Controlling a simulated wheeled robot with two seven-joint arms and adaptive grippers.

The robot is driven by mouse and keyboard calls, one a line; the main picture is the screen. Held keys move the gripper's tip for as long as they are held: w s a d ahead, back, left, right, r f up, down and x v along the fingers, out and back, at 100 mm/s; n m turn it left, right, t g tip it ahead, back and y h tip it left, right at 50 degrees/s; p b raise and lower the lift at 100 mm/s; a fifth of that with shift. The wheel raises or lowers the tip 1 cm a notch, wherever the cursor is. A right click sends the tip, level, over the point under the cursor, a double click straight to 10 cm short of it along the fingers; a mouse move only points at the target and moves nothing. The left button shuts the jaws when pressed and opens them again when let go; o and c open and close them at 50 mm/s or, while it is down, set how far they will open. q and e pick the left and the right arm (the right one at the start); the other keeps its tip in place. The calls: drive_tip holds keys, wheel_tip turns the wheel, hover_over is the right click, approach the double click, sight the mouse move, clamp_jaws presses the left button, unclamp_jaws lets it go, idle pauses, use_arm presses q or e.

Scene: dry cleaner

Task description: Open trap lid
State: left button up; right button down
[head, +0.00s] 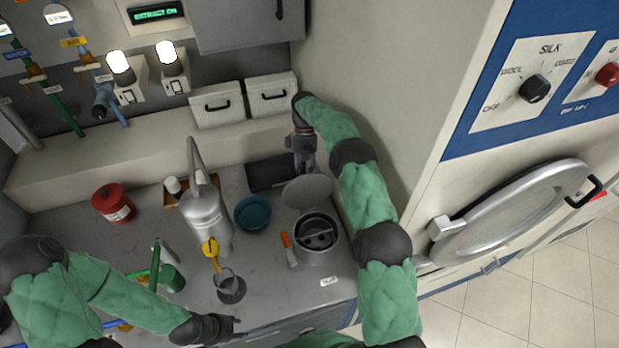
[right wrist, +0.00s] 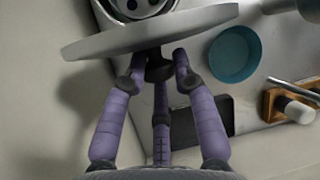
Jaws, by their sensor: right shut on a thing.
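The trap (head: 317,239) is a grey round pot on the counter, its inside with dark openings showing. Its round grey lid (head: 307,191) stands raised at the pot's far side, tilted up. My right gripper (head: 304,158) is behind the lid, at its far edge. In the right wrist view the fingers (right wrist: 160,68) are closed around a dark knob or tab at the lid's edge (right wrist: 150,32), and the pot's opening (right wrist: 138,8) shows beyond it. My left gripper (head: 238,327) is low at the counter's front edge, away from the trap; its finger opening is unclear.
A teal bowl (head: 253,213), a silver can with a spout (head: 206,215) and an orange-handled brush (head: 288,248) stand left of the trap. A dark tray (head: 272,173) lies behind. A beige machine wall (head: 400,80) rises close on the right.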

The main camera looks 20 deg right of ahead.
drive_tip(key=shift+w+d+f, duration=0.1)
drive_tip(key=shift+w+f, duration=0.2)
drive_tip(key=shift+f, duration=0.2)
drive_tip(key=shift+w+f, duration=0.3)
drive_tip(key=shift+f, duration=0.2)
drive_tip(key=c, duration=1.1)
unclamp_jaws()
drive_tip(key=shift+o, duration=0.8)
drive_tip(key=shift+w+d, duration=0.1)
drive_tip(key=shift+d, duration=0.1)
wheel_tip(320, 180, up, 10)
drive_tip(key=shift+r, duration=0.2)
drive_tip(key=shift+c, duration=0.3)
